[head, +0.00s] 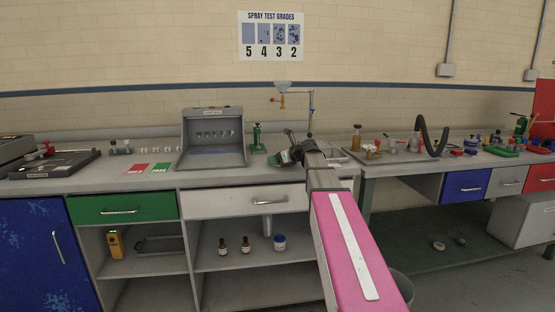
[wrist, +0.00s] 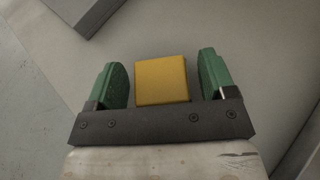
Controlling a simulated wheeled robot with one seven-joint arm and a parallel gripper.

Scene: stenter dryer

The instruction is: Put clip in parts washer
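My gripper (head: 284,157) is over the counter (head: 70,184), right of an open-fronted grey box-shaped unit (head: 212,158). In the wrist view my gripper (wrist: 163,78) has its green fingers apart, with a yellow square block (wrist: 162,80) between them. Narrow gaps show on both sides of the block, and it does not look gripped. I cannot tell whether this block is the clip. No other thing can be named as the clip for sure. The grey unit may be the parts washer, but its label is too small to read.
A green stand (head: 257,139) is right of the grey unit. Red and green cards (head: 149,168) lie to its left. A tall stand (head: 310,112) rises behind my arm.

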